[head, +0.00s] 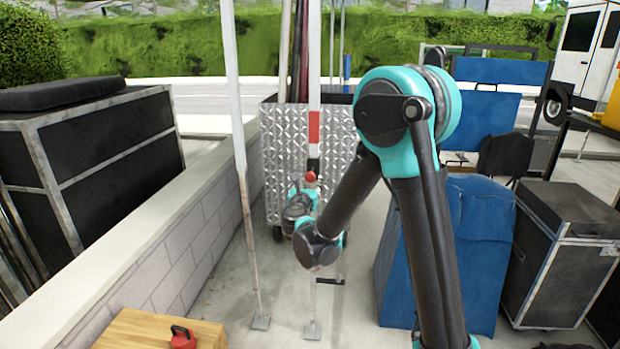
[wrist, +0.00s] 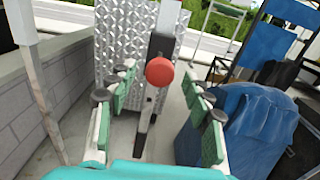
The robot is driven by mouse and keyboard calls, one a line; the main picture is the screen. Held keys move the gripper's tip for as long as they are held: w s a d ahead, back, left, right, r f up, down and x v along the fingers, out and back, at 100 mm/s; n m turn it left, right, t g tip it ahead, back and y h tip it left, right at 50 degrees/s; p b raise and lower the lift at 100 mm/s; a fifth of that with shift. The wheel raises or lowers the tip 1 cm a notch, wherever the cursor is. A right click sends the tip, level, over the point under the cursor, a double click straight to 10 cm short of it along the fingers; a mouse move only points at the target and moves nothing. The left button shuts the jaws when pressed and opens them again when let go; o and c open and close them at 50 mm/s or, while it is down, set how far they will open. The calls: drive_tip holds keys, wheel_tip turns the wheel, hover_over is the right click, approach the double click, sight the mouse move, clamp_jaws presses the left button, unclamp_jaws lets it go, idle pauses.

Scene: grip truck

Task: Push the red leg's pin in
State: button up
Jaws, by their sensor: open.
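The red leg (head: 314,125) is a white upright pole with a red band and a black sleeve below it. Its pin shows as a red ball-shaped knob (head: 311,176) at the sleeve's lower end. In the wrist view the red knob (wrist: 160,71) faces the camera, in front of the dark sleeve (wrist: 158,46). My gripper (wrist: 157,84) is open, with one green-padded finger on each side of the knob in the picture. I see no contact; the depth gap is unclear.
A second white leg (head: 235,95) stands to the left, beside a low block wall (head: 170,255). A diamond-plate metal cart (head: 275,150) stands behind the red leg. A blue-covered object (head: 475,240) is at right. A red item (head: 183,337) lies on a wooden top (head: 135,333).

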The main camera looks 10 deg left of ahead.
sight(310, 177)
drive_tip(key=shift+w+d, duration=0.1)
drive_tip(key=shift+w, duration=1.75)
drive_tip(key=shift+c, duration=0.4)
clamp_jaws()
